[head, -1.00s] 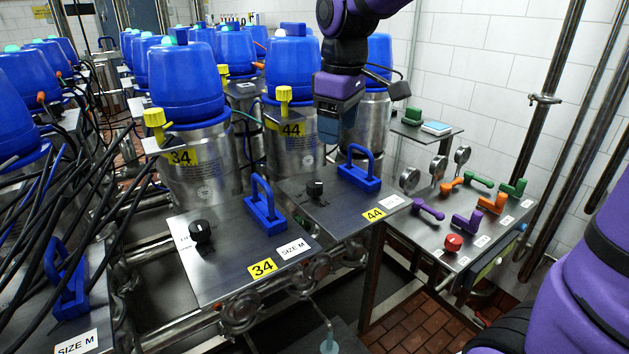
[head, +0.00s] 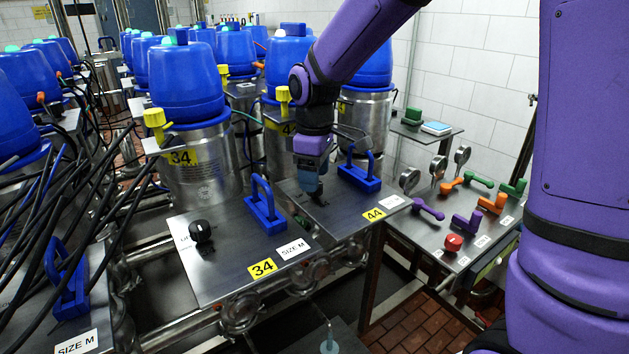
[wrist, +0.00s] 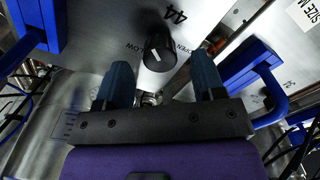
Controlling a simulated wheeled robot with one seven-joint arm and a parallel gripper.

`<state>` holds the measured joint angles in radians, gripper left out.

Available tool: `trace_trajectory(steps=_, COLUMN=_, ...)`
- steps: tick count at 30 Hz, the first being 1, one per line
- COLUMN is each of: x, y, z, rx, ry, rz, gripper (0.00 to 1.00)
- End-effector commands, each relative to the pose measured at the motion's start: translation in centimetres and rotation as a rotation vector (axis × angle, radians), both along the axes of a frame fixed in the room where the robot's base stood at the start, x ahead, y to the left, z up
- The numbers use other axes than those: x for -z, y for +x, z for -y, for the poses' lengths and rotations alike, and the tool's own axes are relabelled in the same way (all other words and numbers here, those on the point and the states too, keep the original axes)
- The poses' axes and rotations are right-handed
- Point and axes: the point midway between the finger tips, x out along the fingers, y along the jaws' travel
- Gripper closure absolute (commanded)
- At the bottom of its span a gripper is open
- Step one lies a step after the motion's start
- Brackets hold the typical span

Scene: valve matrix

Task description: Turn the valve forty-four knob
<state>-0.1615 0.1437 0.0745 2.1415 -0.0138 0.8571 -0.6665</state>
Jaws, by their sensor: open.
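The valve forty-four knob (wrist: 159,50) is a black round knob with a white pointer mark, on a metal plate labelled 44. In the wrist view it lies ahead of my gripper (wrist: 165,75), roughly between the lines of the two blue-grey fingers and a little nearer the left one. The fingers are apart and empty; I see no contact with the knob. "OPEN" is printed beside the knob. In the head view my gripper (head: 314,190) hangs down over the plate of station 44 (head: 345,213) and hides the knob.
A blue handle (head: 359,170) stands on the same plate, right of my gripper. Station 34's blue handle (head: 265,205) and black knob (head: 201,231) are to the left. A panel of coloured levers (head: 462,222) and gauges is at right.

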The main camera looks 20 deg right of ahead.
Motion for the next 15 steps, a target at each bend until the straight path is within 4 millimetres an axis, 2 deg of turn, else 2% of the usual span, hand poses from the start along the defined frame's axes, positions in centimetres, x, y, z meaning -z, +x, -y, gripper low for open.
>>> trace_trajectory(steps=6, x=1.7, y=0.0, z=0.0, rx=0.000, ry=0.000, rz=0.000, gripper=0.37)
trace_trajectory(steps=15, x=1.9, y=0.0, z=0.0, rx=0.000, ry=-0.001, rz=0.001, gripper=0.37)
